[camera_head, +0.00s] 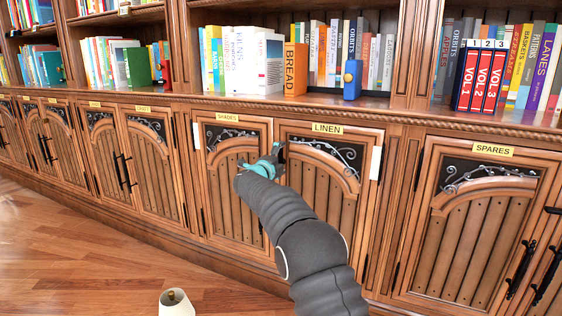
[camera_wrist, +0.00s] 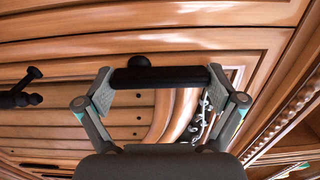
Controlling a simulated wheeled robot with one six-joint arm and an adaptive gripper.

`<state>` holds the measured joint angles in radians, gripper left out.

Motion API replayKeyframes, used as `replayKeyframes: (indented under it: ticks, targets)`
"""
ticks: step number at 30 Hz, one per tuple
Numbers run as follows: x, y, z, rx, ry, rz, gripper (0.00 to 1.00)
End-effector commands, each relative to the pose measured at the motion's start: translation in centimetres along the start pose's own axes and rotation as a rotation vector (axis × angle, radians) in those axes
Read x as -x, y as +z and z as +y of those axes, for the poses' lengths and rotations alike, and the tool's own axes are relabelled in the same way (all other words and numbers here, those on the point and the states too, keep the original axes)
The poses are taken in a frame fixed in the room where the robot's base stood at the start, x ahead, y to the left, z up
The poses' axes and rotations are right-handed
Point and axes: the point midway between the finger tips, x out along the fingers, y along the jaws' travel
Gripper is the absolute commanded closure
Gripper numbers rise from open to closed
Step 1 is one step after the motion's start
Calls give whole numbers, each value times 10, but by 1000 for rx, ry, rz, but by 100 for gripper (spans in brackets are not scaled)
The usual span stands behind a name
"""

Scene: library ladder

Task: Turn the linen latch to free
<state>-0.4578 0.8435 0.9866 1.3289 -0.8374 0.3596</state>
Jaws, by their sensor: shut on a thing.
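The linen cupboard door carries a yellow LINEN label (camera_head: 327,128) and a dark scrollwork panel; in the head view my gripper (camera_head: 275,158) is at its upper left edge, beside the shades door. In the wrist view a black bar, the linen latch (camera_wrist: 160,77), lies crosswise between the fingertips of my gripper (camera_wrist: 162,83). Both pads touch its ends, so my gripper is shut on it. A round black knob shows just behind the bar. In the head view my gripper and arm hide the latch.
The shades door (camera_head: 233,190) is closed on the left. The spares cupboard (camera_head: 480,220) stands right. Books and a blue object (camera_head: 351,80) stand on the shelf above. A cream object (camera_head: 176,303) is on the floor in front. Another black fitting (camera_wrist: 20,90) shows left in the wrist view.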

Motion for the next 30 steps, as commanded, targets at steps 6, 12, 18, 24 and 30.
replayKeyframes:
  ticks: [6,12,18,24,30]
  targets:
    - [-1,-2,1,-11,1,3,41]
    - [-1,-2,1,-11,2,3,41]
    - [0,-1,1,-10,1,2,0]
    - [1,1,0,-9,1,0,0]
    - [15,1,0,-8,1,-1,0]
